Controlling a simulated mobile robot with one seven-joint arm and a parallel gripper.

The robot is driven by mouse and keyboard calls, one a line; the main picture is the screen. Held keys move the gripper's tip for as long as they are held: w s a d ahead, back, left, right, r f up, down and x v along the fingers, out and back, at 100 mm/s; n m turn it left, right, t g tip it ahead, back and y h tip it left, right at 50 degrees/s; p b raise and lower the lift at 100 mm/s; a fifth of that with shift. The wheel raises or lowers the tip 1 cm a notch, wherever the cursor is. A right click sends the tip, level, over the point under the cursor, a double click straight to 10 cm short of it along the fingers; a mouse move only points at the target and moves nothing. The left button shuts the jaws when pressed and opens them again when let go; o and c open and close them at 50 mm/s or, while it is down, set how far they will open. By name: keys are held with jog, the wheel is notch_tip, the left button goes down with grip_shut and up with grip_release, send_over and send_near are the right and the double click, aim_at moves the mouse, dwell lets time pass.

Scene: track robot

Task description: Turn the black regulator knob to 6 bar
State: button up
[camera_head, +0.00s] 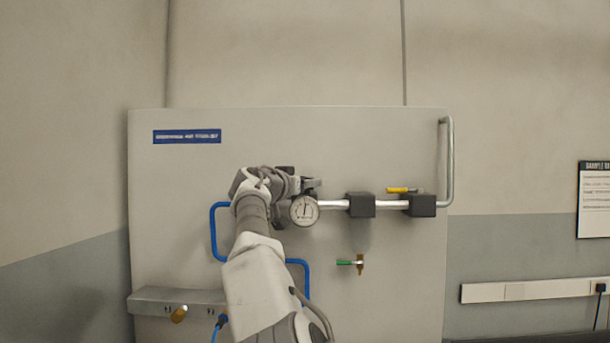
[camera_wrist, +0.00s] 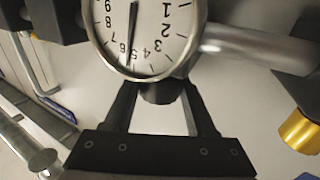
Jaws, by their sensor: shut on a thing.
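The round white pressure gauge (camera_head: 304,211) sits on the pipe of the wall panel. Its dial (camera_wrist: 148,25) fills the top of the wrist view, turned roughly upside down. The dark needle points near the 5 and 6 marks; I cannot read it exactly. The black regulator knob (camera_wrist: 161,92) is just below the gauge in the wrist view. My gripper (camera_wrist: 160,100) has its two black fingers on either side of the knob, shut on it. In the head view my arm and gripper (camera_head: 308,186) hide the knob.
Black valve blocks (camera_head: 361,205) and a yellow lever (camera_head: 400,189) sit on the pipe to the right. A green-handled valve (camera_head: 348,262) is lower down. A blue tube (camera_head: 213,230) runs beside my arm. A metal rail (camera_head: 451,160) stands at the panel's right edge.

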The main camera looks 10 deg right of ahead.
jog(key=shift+r+m+g+h+p, duration=0.15)
jog(key=shift+m+g+h+p, duration=0.6)
jog(key=shift+p, duration=1)
jog(key=shift+r+m+g+h+p, duration=0.15)
jog(key=shift+m+g+h+p, duration=0.6)
jog(key=shift+p, duration=1)
jog(key=shift+g+h+p, duration=0.3)
jog(key=shift+p, duration=0.05)
jog(key=shift+f+m+g+h+p, duration=0.3)
jog(key=shift+m+g+p, duration=0.1)
jog(key=shift+p, duration=0.35)
jog(key=o, duration=1.4)
jog(key=shift+c, duration=0.2)
jog(key=b+v, duration=0.4)
jog(key=v, duration=1.3)
jog(key=shift+s+a, duration=0.1)
jog(key=shift+s, duration=0.05)
